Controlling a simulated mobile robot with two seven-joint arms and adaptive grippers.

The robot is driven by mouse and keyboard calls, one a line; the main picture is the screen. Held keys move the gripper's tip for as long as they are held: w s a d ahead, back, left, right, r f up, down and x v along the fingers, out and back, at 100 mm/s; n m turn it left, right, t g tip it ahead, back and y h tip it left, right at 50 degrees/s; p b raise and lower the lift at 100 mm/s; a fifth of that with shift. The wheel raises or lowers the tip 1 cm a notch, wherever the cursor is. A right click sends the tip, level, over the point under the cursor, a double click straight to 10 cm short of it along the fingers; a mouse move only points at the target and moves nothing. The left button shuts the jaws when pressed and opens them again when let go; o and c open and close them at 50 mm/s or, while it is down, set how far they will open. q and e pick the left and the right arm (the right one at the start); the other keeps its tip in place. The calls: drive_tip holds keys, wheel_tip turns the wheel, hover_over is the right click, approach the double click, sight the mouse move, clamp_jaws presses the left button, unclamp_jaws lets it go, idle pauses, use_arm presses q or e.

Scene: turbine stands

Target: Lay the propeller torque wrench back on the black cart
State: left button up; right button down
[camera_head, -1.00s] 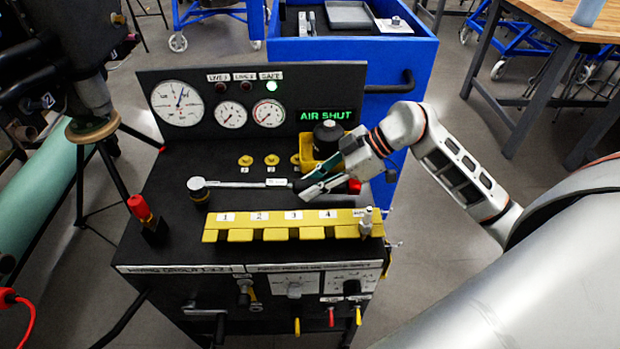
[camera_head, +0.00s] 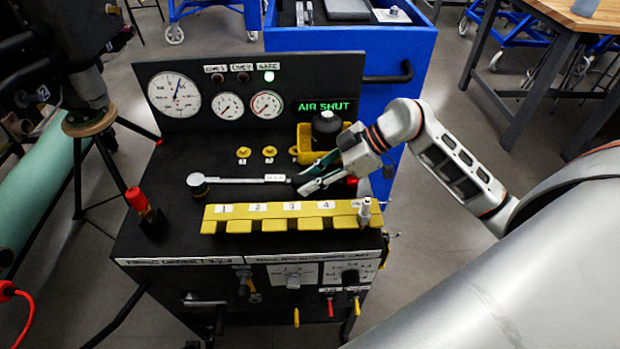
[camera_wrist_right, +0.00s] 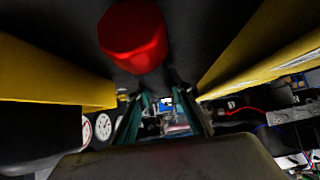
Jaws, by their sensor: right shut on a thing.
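The propeller torque wrench (camera_head: 235,181) is a long silver bar with a round head at its left end and a dark handle. It lies level across the top of the black cart (camera_head: 165,215), behind the yellow numbered rack (camera_head: 290,217). My right gripper (camera_head: 310,182) is shut on the wrench's handle, its fingers coming from the right. I cannot tell whether the wrench touches the cart top. In the right wrist view, dark teal fingers (camera_wrist_right: 160,115) show, but the wrench is not clear.
A gauge panel (camera_head: 255,90) stands along the cart's back. A yellow holder (camera_head: 305,145) with a black knob is behind my gripper. A red piece (camera_head: 352,183) is just right of the fingers. A red-topped post (camera_head: 145,208) stands front left. A blue drawer cart (camera_head: 385,45) is behind.

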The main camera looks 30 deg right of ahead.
use_arm(q)
drive_tip(key=shift+r, duration=0.3)
use_arm(e)
drive_tip(key=shift+s+f, duration=0.1)
drive_tip(key=shift+f, duration=0.3)
drive_tip(key=shift+s+f, duration=0.15)
drive_tip(key=shift+f, duration=0.15)
drive_tip(key=c, duration=1.8)
unclamp_jaws()
drive_tip(key=shift+c, duration=0.2)
use_arm(q)
drive_tip(key=shift+f, duration=0.15)
use_arm(e)
drive_tip(key=shift+o, duration=0.6)
drive_tip(key=shift+f, duration=0.1)
drive_tip(key=shift+o, duration=0.7)
use_arm(q)
drive_tip(key=shift+f, duration=0.1)
